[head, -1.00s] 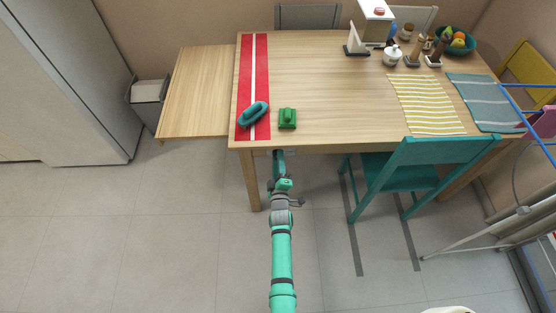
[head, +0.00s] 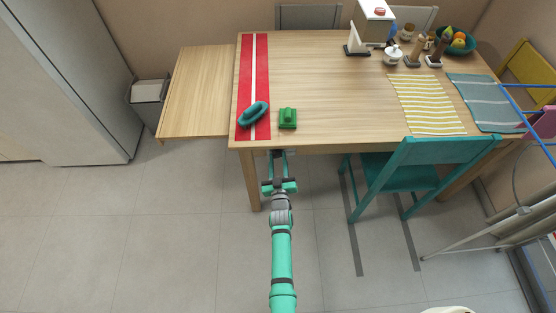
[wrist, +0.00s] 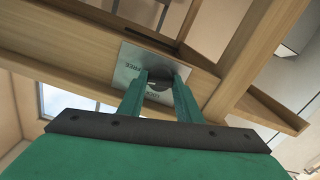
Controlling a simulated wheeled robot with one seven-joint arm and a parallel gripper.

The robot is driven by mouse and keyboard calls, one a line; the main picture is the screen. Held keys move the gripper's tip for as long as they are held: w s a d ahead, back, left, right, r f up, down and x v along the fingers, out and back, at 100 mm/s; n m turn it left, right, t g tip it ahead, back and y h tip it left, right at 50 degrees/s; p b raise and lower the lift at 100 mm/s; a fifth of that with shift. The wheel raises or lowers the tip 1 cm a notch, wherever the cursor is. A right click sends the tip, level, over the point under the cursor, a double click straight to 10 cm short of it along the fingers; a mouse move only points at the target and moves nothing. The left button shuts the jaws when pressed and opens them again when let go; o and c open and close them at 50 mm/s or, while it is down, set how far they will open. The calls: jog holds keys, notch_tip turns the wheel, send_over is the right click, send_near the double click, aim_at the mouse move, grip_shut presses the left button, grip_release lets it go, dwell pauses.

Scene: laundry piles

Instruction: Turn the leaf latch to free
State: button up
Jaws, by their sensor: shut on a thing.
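The leaf latch shows in the wrist view as a dark round knob (wrist: 159,83) on a pale metal plate (wrist: 135,57) fixed to the wood under the table. The plate carries lettering that appears to read FREE and LOCK, partly covered by my fingers. My gripper (wrist: 160,78) has its two green fingers on either side of the knob, shut on it. In the head view my gripper (head: 278,154) reaches up to the table's front edge, and the latch is hidden beneath the top. The side leaf (head: 205,92) lies level at the table's left.
The wooden table (head: 330,85) bears a red runner (head: 246,75), a teal oval object (head: 253,114) and a green dish-like object (head: 288,118) near the front edge. A teal chair (head: 440,150) stands right of my arm. Floor to the left is clear.

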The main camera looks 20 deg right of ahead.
jog(key=shift+r+m, duration=0.15)
jog(key=shift+m, duration=1.05)
jog(key=shift+w, duration=0.1)
jog(key=o, duration=1)
jog(key=shift+o, duration=0.2)
jog(key=v, duration=1.1)
